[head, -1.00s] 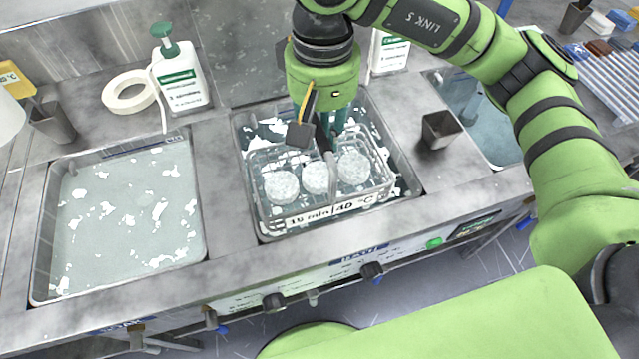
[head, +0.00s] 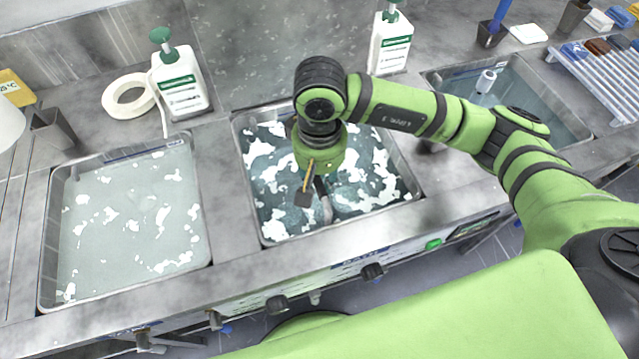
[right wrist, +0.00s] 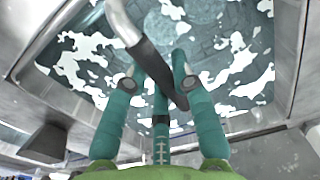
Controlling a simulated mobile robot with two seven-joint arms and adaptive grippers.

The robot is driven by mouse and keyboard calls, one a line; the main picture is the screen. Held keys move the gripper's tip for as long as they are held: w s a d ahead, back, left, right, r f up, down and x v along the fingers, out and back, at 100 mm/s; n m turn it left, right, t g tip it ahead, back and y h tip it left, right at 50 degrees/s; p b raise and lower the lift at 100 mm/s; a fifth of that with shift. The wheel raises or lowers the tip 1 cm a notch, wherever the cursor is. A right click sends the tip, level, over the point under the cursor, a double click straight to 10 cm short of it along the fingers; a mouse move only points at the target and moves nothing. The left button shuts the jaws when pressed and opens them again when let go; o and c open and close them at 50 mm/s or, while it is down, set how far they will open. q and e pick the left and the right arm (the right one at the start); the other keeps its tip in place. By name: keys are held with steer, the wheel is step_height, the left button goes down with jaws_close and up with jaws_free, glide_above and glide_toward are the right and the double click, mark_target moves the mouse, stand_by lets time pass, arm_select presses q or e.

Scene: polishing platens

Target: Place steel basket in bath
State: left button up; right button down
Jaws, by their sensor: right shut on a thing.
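The middle bath (head: 266,238) is a steel basin of liquid with white foam patches. The steel basket's pale handle (head: 326,208) rises from the liquid. In the right wrist view the handle (right wrist: 124,24) is a bent metal bar with a black grip. The basket's body is under the surface and foam; round shapes show faintly there. My right gripper (head: 322,190) is inside the bath's outline, low at the liquid. In the right wrist view its teal fingers (right wrist: 160,95) are shut on the handle's black grip. My left gripper is not in view.
A second foamy basin (head: 125,225) is at left and another basin (head: 540,100) at right. A white bottle (head: 180,85), a tape roll (head: 128,95) and another bottle (head: 391,45) stand behind. A small grey cup (right wrist: 48,140) stands beside the bath.

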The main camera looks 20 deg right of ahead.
steer(key=shift+f+p, duration=0.4)
steer(key=shift+f, duration=1.6)
steer(key=shift+w, duration=0.1)
steer(key=shift+f+b, duration=0.25)
steer(key=shift+b, duration=0.1)
steer(key=c, duration=1)
jaws_free()
steer(key=shift+c, duration=0.2)
steer(key=shift+r, duration=0.1)
